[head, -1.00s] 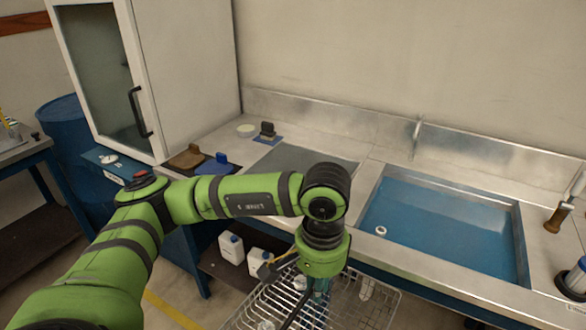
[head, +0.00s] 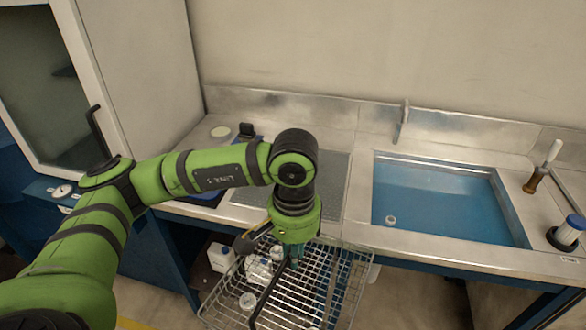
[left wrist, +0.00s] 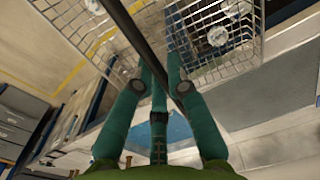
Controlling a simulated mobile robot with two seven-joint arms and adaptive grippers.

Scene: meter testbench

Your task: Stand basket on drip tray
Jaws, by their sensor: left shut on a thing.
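My left gripper (head: 292,262) is shut on the dark handle (head: 265,300) of a wire basket (head: 340,285). The basket hangs in front of the bench's front edge, with a few small whitish items (head: 248,300) in it. The left wrist view shows teal fingers (left wrist: 160,85) closed around the dark handle bar (left wrist: 135,35) and the basket's wire mesh (left wrist: 255,50) beyond. The drip tray (head: 331,180) looks like the grey flat panel on the bench left of the sink; my arm hides part of it. My right gripper is not in view.
A blue sink basin (head: 440,205) lies right of the tray, with a small white ring in it. A tap (head: 402,120) stands behind. A cabinet (head: 150,90) stands at left. A white container (head: 222,257) stands below the bench.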

